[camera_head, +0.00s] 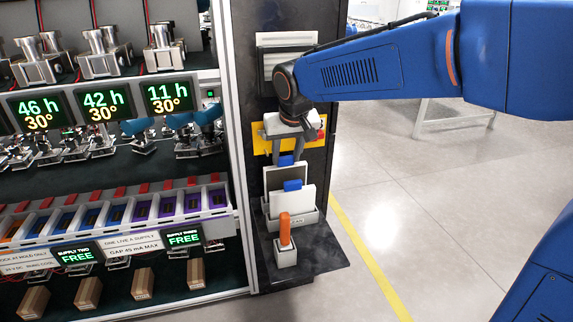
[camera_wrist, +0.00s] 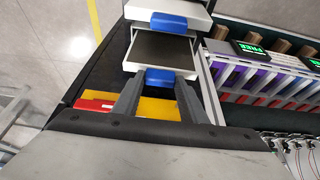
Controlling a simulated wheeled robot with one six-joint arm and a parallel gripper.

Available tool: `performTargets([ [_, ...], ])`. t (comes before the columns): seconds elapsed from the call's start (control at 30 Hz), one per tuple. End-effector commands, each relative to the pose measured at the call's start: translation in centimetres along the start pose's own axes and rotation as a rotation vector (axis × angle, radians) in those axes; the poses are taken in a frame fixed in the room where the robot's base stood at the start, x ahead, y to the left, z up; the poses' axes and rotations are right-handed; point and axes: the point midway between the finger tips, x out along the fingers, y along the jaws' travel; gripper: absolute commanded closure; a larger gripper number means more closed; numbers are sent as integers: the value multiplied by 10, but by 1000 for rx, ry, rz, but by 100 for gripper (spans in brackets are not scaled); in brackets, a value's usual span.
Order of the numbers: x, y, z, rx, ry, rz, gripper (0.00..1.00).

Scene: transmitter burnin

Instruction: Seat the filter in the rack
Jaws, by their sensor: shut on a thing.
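My gripper (camera_head: 286,158) points down in front of the black end panel. In the wrist view its two fingers (camera_wrist: 158,88) are closed on the blue tab of a filter (camera_wrist: 165,48), a flat panel with a white frame and a dark grey face. In the head view this filter (camera_head: 279,175) hangs upright below the fingers, partly behind a second white filter (camera_head: 293,200) with a blue tab. The second filter stands in a grey bin (camera_head: 296,220) with a partly hidden label; whether the held filter's lower edge is inside the bin is unclear. The rack (camera_head: 237,130) stands at left.
A louvred grille (camera_head: 286,62) is on the black panel above. A yellow plate (camera_head: 259,140) with a red part (camera_head: 321,135) is behind my gripper. An orange-handled block (camera_head: 285,245) stands before the bin. Rack shelves hold metal units and timer displays.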

Motion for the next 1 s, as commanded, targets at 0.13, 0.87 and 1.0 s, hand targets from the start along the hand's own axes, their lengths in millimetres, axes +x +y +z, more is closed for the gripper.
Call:
performTargets([
  [0.13,19,0,8,-1,-3,1,96],
  [0.87,29,0,12,-1,-1,1,43],
  [1.0,28,0,12,-1,-1,1,43],
])
